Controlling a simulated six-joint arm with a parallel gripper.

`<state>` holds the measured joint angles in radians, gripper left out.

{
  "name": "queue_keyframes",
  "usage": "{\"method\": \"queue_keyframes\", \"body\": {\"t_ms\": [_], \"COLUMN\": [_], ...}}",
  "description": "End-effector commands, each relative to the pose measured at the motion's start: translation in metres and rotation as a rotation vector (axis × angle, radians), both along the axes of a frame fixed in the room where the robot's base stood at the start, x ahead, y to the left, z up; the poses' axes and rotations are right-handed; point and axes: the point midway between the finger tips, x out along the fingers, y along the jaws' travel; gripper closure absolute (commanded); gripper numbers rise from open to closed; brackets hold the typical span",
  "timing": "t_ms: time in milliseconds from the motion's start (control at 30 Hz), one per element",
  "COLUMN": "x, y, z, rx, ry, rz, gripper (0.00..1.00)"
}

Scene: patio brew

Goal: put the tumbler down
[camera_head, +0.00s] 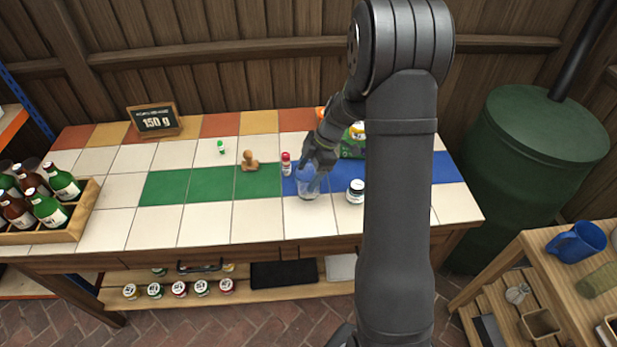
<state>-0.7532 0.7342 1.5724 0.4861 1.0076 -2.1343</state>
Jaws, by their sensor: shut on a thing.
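A clear tumbler (308,189) is upright at the front edge of the blue tile strip (415,167), partly over a white tile. My gripper (313,176) is shut on the tumbler from above and behind. The fingertips are small and partly hidden against the blue tiles. I cannot tell whether the tumbler's base touches the tiles.
A red-capped bottle (286,164) stands just left of the tumbler, and a dark-lidded jar (355,191) stands to its right. A wooden tamper-like piece (250,161) and a small green-capped bottle (221,147) are farther left. A green package (353,142) is behind my arm. Front white tiles are clear.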

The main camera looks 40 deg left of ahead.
Motion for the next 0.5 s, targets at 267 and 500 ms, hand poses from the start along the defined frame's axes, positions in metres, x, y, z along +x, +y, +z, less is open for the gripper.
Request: {"method": "queue_keyframes", "body": {"t_ms": [267, 500], "x": [0.0, 0.0], "y": [0.0, 0.0], "z": [-0.023, -0.026], "rx": [0.001, 0.0], "ry": [-0.002, 0.0], "rz": [0.001, 0.0], "gripper": [0.75, 0.76]}}
